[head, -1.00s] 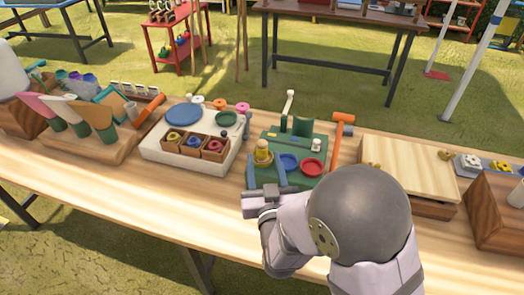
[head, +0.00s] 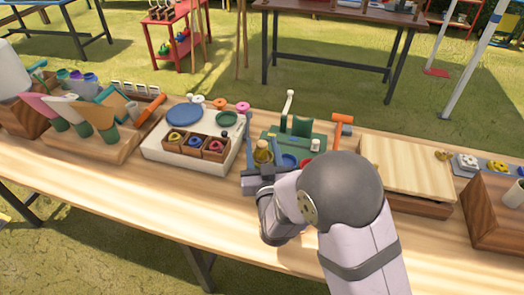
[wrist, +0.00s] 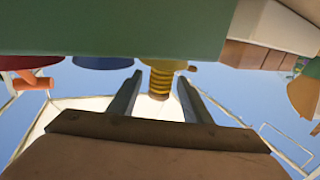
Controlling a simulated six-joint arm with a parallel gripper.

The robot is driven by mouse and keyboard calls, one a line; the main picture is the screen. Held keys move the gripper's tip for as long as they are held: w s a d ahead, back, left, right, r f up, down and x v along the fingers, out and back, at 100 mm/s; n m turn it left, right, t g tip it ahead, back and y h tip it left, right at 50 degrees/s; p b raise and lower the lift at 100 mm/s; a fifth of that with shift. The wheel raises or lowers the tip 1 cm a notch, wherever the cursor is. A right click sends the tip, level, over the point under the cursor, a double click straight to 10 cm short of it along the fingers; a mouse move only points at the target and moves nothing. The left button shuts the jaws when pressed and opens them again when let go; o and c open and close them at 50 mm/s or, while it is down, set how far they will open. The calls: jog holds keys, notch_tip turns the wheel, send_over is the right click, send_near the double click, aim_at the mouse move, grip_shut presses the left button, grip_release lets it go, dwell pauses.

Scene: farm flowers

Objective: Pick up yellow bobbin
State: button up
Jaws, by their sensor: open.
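The yellow bobbin (head: 263,155) stands upright at the left front of the green board (head: 312,140). In the wrist view, which looks upside down, the yellow bobbin (wrist: 161,80) has ridged sides and extends from the green board (wrist: 110,28) between my two fingers. My gripper (head: 264,161) is open, with one finger on each side of the bobbin. In the wrist view, gaps show between the bobbin and both fingers of my gripper (wrist: 158,92). My arm hides part of the board's front.
A blue dish (head: 289,160) sits just right of the bobbin, and a red dish (head: 306,163) is partly hidden by my arm. The white tray (head: 163,151) stands left, and a wooden box (head: 408,165) right.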

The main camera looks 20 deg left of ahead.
aim_at(261, 143)
jog(key=shift+c, duration=0.5)
jog(key=c, duration=1)
jog(key=shift+r, duration=0.2)
jog(key=shift+r, duration=4.8)
jog(key=shift+s+a, duration=0.1)
